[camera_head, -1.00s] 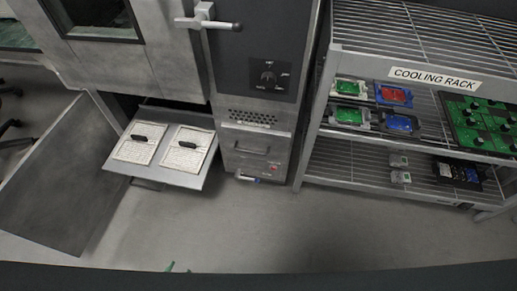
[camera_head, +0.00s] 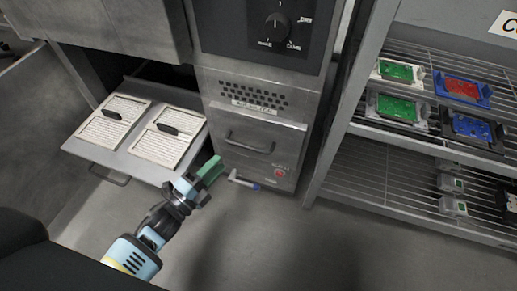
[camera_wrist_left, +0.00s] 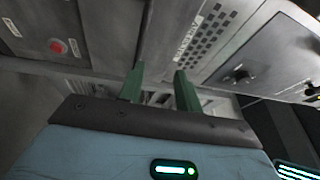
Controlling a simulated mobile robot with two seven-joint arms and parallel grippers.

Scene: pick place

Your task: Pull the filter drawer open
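My left gripper (camera_head: 207,171) has green fingers and is in front of the cabinet, just right of an open drawer. In the left wrist view the gripper (camera_wrist_left: 160,80) is open, its two fingers apart with nothing held. The open drawer (camera_head: 139,165) sticks out low on the left and holds two pale ribbed filter panels, the left panel (camera_head: 105,131) and the right panel (camera_head: 160,148), each with a black grip. A closed front panel (camera_head: 285,142) with a bar handle (camera_head: 249,143) is right of the gripper, apart from it. My right gripper is out of view.
A vent and small label (camera_head: 254,106) are above the bar handle. A small valve lever (camera_head: 242,181) and red button (camera_head: 279,172) are low on the cabinet. A wire rack (camera_head: 393,180) with coloured boards stands right. The floor (camera_head: 275,240) in front is clear.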

